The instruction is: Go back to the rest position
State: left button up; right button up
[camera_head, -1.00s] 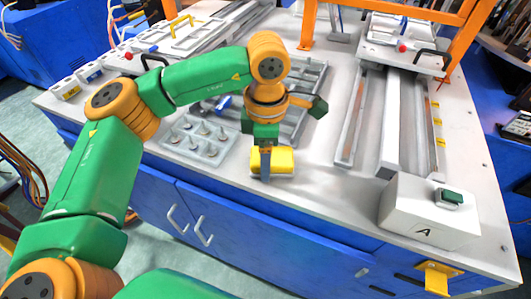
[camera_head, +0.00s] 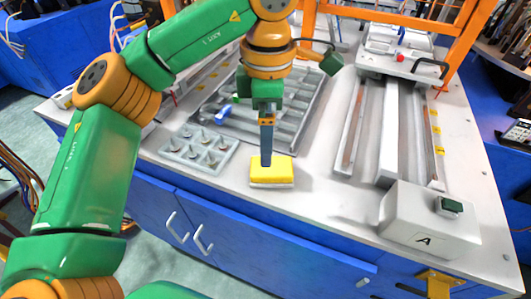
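My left arm comes in from the left, with the wrist above the middle of the bench. My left gripper (camera_head: 266,158) points down at the yellow sponge (camera_head: 272,170). Its fingers show as one narrow grey bar ending in front of or just above the sponge, so I cannot tell if they are open or touch it. The sponge lies on the white bench top (camera_head: 315,205) near the front edge. My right gripper is not in view.
A grey tray of small parts (camera_head: 199,149) lies left of the sponge. A slotted rack (camera_head: 283,118) stands behind it. A white box marked A (camera_head: 428,220) with a green button is at the right front. Grey rails (camera_head: 389,130) run behind it. Bench between sponge and box is clear.

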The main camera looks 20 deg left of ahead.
pick_arm(q)
jog(key=shift+r+p, duration=0.35)
jog(key=shift+r, duration=1.1)
